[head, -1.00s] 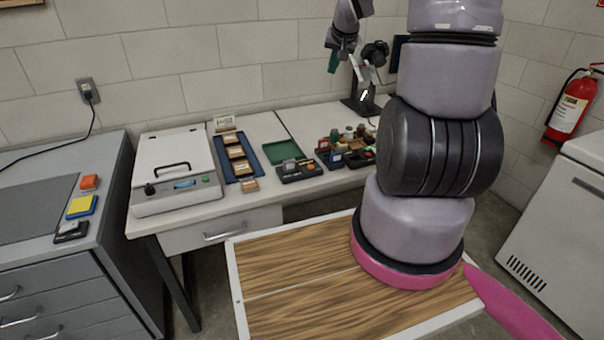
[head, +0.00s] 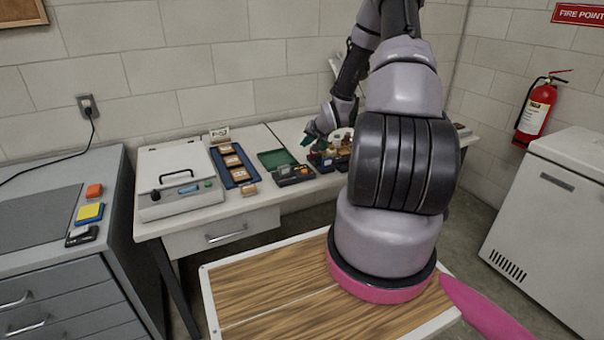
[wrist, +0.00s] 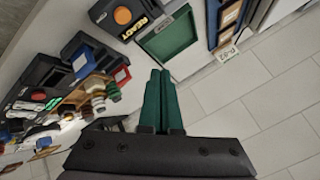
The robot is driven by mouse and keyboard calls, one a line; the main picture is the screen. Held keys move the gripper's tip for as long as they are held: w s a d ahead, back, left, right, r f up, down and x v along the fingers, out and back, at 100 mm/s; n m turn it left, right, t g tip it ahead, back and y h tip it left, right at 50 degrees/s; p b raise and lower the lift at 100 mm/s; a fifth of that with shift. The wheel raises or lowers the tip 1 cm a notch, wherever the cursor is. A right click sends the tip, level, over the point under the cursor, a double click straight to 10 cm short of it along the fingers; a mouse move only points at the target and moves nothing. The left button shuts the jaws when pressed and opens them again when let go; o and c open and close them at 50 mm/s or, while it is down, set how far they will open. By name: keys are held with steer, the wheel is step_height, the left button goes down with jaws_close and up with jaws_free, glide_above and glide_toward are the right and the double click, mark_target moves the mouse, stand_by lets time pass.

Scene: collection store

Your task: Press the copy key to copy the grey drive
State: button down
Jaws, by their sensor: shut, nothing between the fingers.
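The black copy unit (head: 291,175) stands near the table's front edge. My gripper (head: 311,135) is low over the back of the table, behind the copy unit. In the wrist view its green fingers (wrist: 160,88) are shut together and empty, apart from the key.
A green tray (wrist: 172,42) lies behind the copy unit, beside a blue tray (head: 223,174) of framed pieces. Black bins with small coloured items (wrist: 75,80) stand to the right. A white lidded machine (head: 180,208) is at the table's left.

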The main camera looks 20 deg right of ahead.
mark_target(305, 173)
steer(key=shift+f, duration=4.35)
steer(key=shift+f, duration=0.15)
steer(key=shift+f, duration=0.25)
steer(key=shift+f, duration=0.45)
steer(key=shift+r, duration=0.85)
steer(key=shift+r, duration=2.5)
